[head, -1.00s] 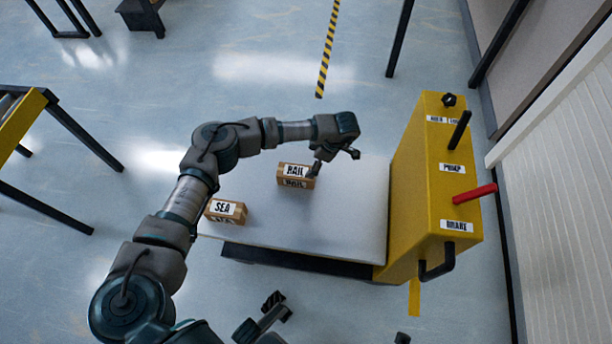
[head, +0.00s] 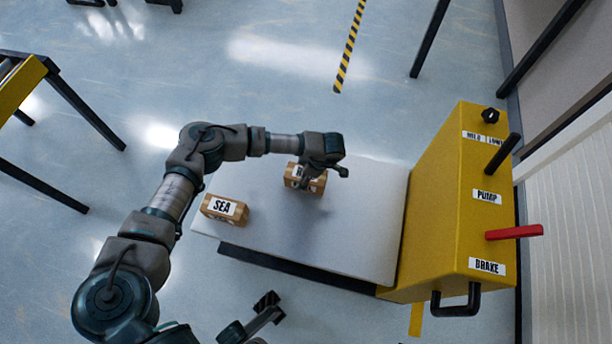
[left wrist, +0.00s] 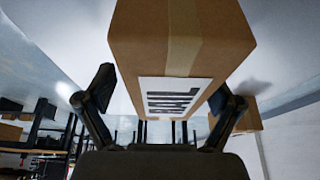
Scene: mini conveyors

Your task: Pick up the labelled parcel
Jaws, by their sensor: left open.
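The brown RAIL parcel (head: 316,187) sits on the pale table top (head: 350,225), partly hidden by my left gripper (head: 322,178), so only part of its label shows. In the left wrist view the parcel (left wrist: 185,45) is large and close, with a tan tape strip and a white label with black letters. My left gripper's two fingers are apart, one on each side of it, with gaps visible. A brown SEA parcel (head: 225,208) sits at the table's left edge. My right gripper (head: 265,308) shows only partly at the bottom; its jaws cannot be judged.
A yellow control block (head: 450,200) with PUMP and BRAKE labels, a red lever (head: 514,232) and black handles stands at the table's right end. A yellow-and-black frame (head: 25,90) is at the far left. The table is bare right of the RAIL parcel.

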